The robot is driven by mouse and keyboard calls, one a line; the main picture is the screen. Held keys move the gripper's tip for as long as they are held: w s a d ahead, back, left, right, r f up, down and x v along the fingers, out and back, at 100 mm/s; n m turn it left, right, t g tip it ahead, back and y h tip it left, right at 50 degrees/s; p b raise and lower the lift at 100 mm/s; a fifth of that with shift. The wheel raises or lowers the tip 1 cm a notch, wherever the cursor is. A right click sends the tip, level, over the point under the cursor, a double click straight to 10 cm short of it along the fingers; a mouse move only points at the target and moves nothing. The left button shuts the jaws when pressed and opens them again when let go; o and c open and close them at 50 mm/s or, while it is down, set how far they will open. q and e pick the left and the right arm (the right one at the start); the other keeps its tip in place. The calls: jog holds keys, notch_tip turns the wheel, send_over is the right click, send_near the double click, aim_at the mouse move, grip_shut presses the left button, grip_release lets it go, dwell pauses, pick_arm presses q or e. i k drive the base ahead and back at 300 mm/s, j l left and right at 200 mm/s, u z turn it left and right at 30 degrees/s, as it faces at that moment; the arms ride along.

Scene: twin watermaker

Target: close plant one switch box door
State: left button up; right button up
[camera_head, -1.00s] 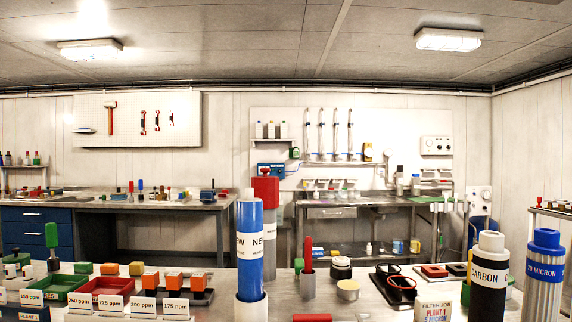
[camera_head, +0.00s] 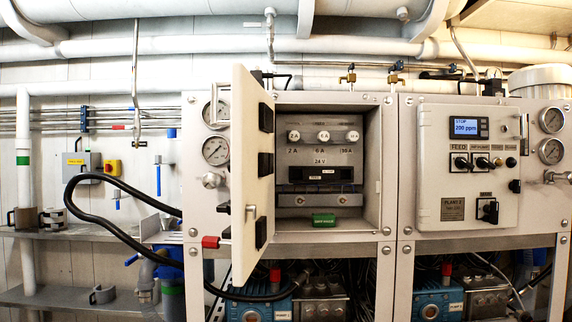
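The switch box door (camera_head: 245,170) is a pale panel hinged at the left of an open switch box (camera_head: 370,170). It stands swung out towards me, with black blocks and a small latch handle on its right side. Inside the box are three round fuse knobs (camera_head: 323,136) marked with ampere values, a dark unit (camera_head: 321,174) below them and a green label (camera_head: 324,220) at the bottom. The plate on the right-hand box reads Plant 2; no plant name is readable on the open one. Neither of my grippers is in view.
The closed Plant 2 box (camera_head: 467,165) with a lit display stands to the right. Gauges (camera_head: 216,151) sit behind the door. A black hose (camera_head: 110,180) loops at the left, ending near blue pumps (camera_head: 262,308) below. Shelves (camera_head: 80,234) are at the left.

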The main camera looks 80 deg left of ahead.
aim_at(251, 123)
jog(key=j+u, duration=0.2)
jog(key=u, duration=0.25)
jog(key=j+u, duration=0.25)
jog(key=u, duration=0.15)
jog(key=j+u, duration=0.25)
jog(key=u, duration=0.2)
jog(key=j+u, duration=0.25)
jog(key=u, duration=0.15)
jog(key=i+j+u, duration=0.1)
jog(key=u, duration=0.35)
jog(key=j, duration=0.1)
